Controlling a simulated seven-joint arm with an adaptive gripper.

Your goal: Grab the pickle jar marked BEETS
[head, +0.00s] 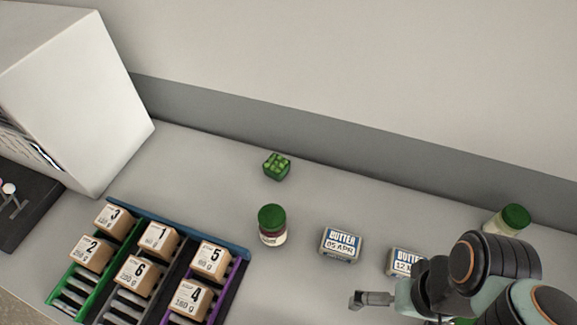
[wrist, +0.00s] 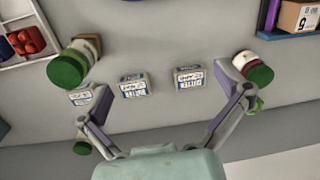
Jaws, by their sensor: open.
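A green-lidded jar (head: 272,226) with dark red contents and a pale label stands mid-counter; it also shows at the right of the wrist view (wrist: 258,72), just beyond one finger. A second green-lidded jar (head: 508,219) with pale contents stands at the back right. In the wrist view a third green-lidded jar (wrist: 72,66) is at upper left, largely hidden by my arm in the head view. No jar's label is readable, so I cannot tell which says BEETS. My gripper (wrist: 160,82) is open and empty, its fingers spread wide above the counter; it also shows in the head view (head: 368,300).
Butter packs (head: 341,244) (head: 405,262) lie right of the dark red jar. A green block (head: 277,166) sits behind it. A rack (head: 243,285) of numbered boxes is at left, beside a white cabinet (head: 75,95). A tray of red items (wrist: 48,38) is in the wrist view.

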